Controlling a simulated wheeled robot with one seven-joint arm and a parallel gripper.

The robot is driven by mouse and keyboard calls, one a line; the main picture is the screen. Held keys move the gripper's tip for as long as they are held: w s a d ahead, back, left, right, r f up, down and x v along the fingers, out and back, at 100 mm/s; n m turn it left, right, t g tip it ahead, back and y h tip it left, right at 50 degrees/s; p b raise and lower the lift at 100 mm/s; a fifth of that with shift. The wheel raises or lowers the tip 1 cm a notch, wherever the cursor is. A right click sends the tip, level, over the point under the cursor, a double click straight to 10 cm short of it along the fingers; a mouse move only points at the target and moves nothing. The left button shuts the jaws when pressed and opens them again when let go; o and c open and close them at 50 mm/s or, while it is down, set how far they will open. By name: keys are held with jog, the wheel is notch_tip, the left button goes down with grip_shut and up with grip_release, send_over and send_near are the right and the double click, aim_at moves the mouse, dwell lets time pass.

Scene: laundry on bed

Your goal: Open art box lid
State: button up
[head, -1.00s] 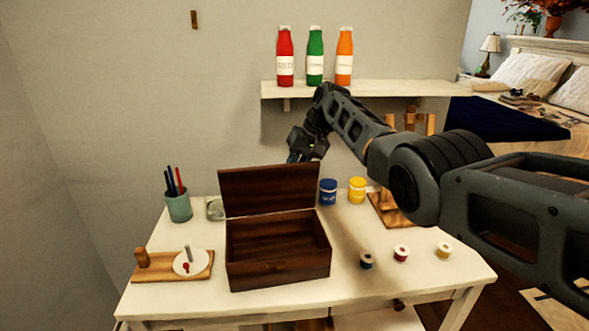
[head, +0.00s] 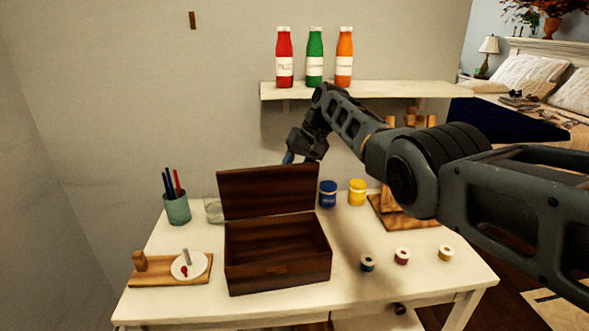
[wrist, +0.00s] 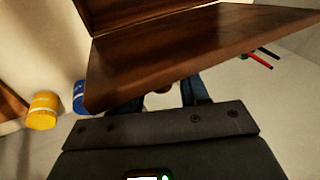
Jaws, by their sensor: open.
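The art box (head: 278,281) is a dark brown wooden box near the middle of the white table. Its lid (head: 267,192) stands up, nearly upright, at the back edge, and the empty-looking inside shows. My gripper (head: 291,158) is above and behind the lid in the head view; the lid partly hides the view below it. In the wrist view the lid (wrist: 190,58) crosses in front of my gripper (wrist: 162,92). Its blue fingers are spread apart, with their tips hidden behind the lid. Contact with the lid cannot be told.
A pen cup (head: 176,209) and a palette board (head: 150,269) stand left. Blue (head: 327,194) and yellow (head: 357,192) paint jars stand right of the lid. Several small spools line the front right. A shelf (head: 365,89) with three bottles hangs above.

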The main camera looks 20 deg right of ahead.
jog(key=v, duration=0.7)
jog(key=shift+d+r, duration=0.15)
jog(key=shift+r, duration=0.2)
jog(key=shift+s, duration=0.25)
